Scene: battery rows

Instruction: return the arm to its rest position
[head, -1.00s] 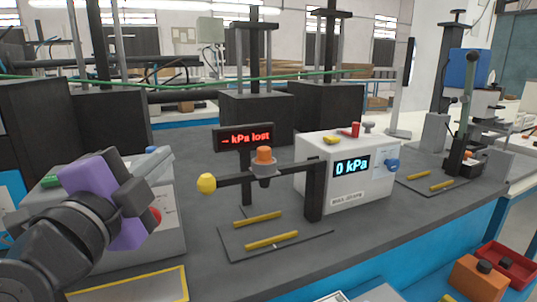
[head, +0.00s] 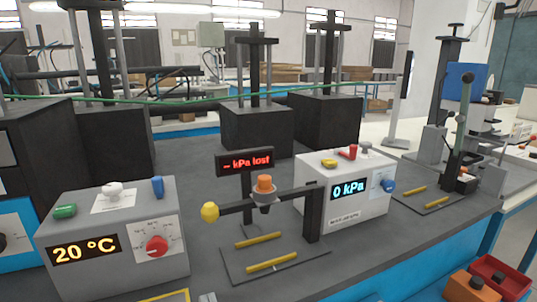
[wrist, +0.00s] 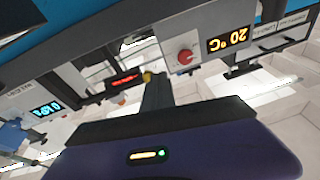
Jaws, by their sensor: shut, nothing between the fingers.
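My gripper (wrist: 157,82) shows in the wrist view as a purple body with a dark bar and dark fingers pointing away from the camera. It is shut and empty. The arm and gripper are out of the head view. The wrist picture is tilted and nearly upside down, with the bench devices above and beside the gripper. In the head view, nothing touches the devices on the bench.
A grey 20 °C box (head: 155,245) with a red knob stands front left. A black post fixture (head: 312,205) with a yellow ball and orange cap stands mid-bench. Behind it are a red-lettered sign (head: 243,162) and a white 0 kPa box (head: 345,190).

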